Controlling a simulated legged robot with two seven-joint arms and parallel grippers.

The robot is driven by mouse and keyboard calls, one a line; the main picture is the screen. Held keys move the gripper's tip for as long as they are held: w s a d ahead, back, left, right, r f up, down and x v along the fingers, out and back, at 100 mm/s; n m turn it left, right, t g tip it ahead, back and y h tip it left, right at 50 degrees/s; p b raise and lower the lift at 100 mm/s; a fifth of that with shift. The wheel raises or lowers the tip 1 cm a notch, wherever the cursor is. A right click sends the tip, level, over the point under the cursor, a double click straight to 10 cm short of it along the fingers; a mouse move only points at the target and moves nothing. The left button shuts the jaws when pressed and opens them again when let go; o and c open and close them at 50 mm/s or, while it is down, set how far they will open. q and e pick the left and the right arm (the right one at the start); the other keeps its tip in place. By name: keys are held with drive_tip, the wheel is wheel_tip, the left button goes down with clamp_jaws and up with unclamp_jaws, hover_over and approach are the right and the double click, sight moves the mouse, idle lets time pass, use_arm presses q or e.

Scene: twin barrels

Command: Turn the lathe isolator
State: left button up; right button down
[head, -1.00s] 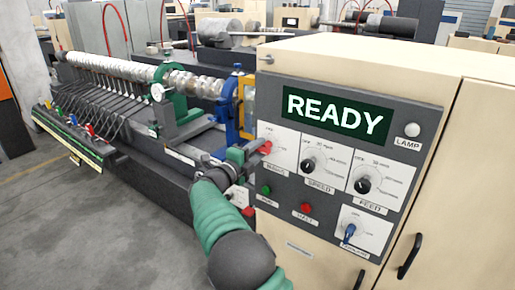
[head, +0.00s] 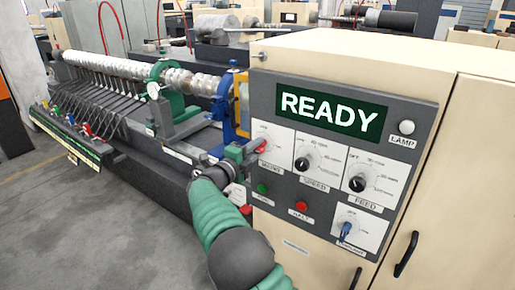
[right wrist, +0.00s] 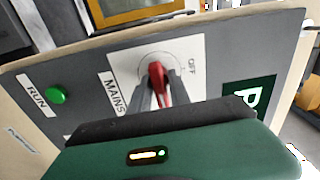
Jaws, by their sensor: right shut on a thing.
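The isolator is a red handle (head: 262,146) on a white plate marked MAINS, at the left of the lathe's control panel. It also shows in the right wrist view (right wrist: 156,76), where its upper end lies to the left of the OFF mark. My right gripper (head: 250,152) is at the plate, shut on the red handle. In the right wrist view the two grey fingers (right wrist: 160,92) stand on either side of the handle. The handle's lower part is hidden between them. My left gripper is not in view.
The panel display (head: 331,109) reads READY. Right of the isolator are the SPEED dial (head: 304,164) and FEED dial (head: 357,183), with a blue-handled switch (head: 346,230) below. The green RUN button (head: 262,188) and red HALT button (head: 301,206) are close under the gripper.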

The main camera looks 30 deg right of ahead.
drive_tip(key=n+p, duration=0.3)
drive_tip(key=shift+w+a+f+n, duration=0.1)
drive_tip(key=shift+a+n, duration=0.1)
drive_tip(key=shift+n, duration=0.1)
drive_tip(key=n+p, duration=0.4)
drive_tip(key=n, duration=0.1)
drive_tip(key=shift+f, duration=0.15)
drive_tip(key=n+p, duration=0.3)
drive_tip(key=n, duration=0.2)
drive_tip(key=shift+a+f+p, duration=0.1)
drive_tip(key=shift+a+p, duration=0.05)
drive_tip(key=shift+p, duration=0.2)
drive_tip(key=shift+n+p, duration=0.95)
drive_tip(key=shift+n, duration=0.65)
drive_tip(key=shift+r, duration=0.3)
drive_tip(key=c, duration=1.4)
unclamp_jaws()
